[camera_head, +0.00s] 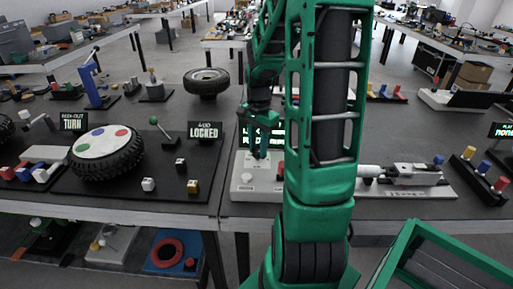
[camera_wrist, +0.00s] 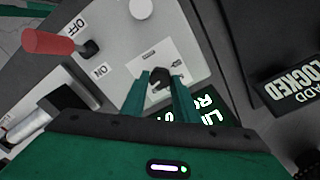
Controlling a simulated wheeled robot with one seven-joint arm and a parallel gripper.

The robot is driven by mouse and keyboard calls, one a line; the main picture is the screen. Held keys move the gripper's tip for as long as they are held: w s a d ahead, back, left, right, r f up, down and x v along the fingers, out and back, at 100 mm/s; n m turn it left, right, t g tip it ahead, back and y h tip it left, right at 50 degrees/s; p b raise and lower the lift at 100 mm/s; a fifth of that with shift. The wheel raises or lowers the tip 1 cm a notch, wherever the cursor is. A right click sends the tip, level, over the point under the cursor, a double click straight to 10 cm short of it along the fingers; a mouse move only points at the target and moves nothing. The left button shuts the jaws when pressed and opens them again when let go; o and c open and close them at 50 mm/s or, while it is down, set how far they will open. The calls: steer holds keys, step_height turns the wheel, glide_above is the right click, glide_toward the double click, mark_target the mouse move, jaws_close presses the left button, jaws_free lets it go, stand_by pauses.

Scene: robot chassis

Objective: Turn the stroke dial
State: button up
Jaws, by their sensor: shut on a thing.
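My green gripper (camera_head: 260,148) reaches down over the left end of a white device panel (camera_head: 238,190). In the wrist view its two fingers (camera_wrist: 161,82) are shut on a small black knob, the stroke dial (camera_wrist: 158,74), one finger on each side. The dial stands on a light square label with small marks that are too small to read. The dial is hidden in the head view. A green-lit display (camera_wrist: 208,108) beside it is partly covered by my gripper.
On the same panel are a red-handled ON/OFF switch (camera_wrist: 50,43), a white round knob (camera_wrist: 141,8) and a white actuator (camera_head: 400,172). A sign reading LOCKED (camera_head: 204,131) and a tire (camera_head: 106,152) stand to the left.

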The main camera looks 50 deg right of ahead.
steer(key=n, duration=0.4)
steer(key=shift+w+r+n, duration=0.15)
steer(key=shift+w+n, duration=0.15)
steer(key=shift+w, duration=0.05)
steer(key=n, duration=0.3)
steer(key=shift+a+n, duration=0.1)
steer(key=shift+n, duration=0.3)
steer(key=n, duration=0.3)
steer(key=shift+n, duration=2)
steer(key=o, duration=1.1)
steer(key=shift+c, duration=0.2)
steer(key=shift+s, duration=0.1)
